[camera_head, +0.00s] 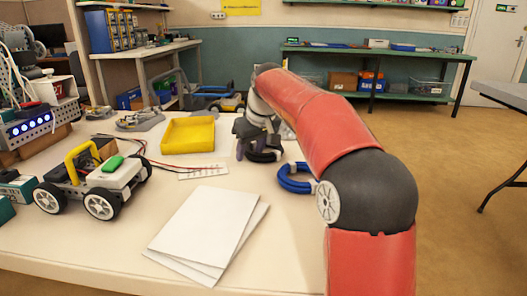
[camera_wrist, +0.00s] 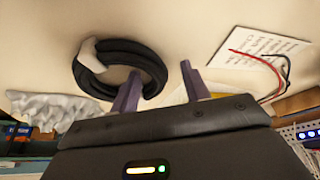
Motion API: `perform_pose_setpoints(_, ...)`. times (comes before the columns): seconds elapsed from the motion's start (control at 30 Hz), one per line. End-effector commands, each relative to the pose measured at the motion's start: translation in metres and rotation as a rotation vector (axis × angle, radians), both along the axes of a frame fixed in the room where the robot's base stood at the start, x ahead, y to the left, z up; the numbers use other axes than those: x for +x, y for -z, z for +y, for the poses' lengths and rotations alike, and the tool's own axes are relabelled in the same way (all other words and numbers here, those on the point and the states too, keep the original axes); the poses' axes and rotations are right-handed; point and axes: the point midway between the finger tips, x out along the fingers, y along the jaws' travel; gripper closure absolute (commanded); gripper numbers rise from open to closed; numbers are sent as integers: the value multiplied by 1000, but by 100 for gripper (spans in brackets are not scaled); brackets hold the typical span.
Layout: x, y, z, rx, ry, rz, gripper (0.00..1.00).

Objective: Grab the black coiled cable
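The black coiled cable (camera_wrist: 112,48) lies on the white table with a pale tie around its left side in the wrist view. In the head view, part of the coil (camera_head: 262,157) shows below my gripper (camera_head: 252,148), and the rest is hidden. My gripper (camera_wrist: 160,68) is open, with its two purple fingers apart. In the wrist view, one finger overlaps the ring's opening and the other is outside its right side, so one side of the coil appears between them. I cannot tell whether either finger touches the cable.
A blue coil (camera_head: 294,180) lies just right of my gripper, partly behind my arm. A yellow tray (camera_head: 188,136), a printed card (camera_head: 203,172) and red and black wires are to the left. White sheets (camera_head: 205,232) lie in front. A wheeled toy car (camera_head: 95,182) stands at left.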

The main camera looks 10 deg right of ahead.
Motion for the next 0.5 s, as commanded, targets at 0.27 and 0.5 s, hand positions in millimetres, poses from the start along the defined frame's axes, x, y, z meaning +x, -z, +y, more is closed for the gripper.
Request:
perform_pose_setpoints(0.27, 0, 0, 0, 0, 0, 0, 91)
perform_pose_setpoints(0.5, 0, -1, 0, 0, 0, -1, 100)
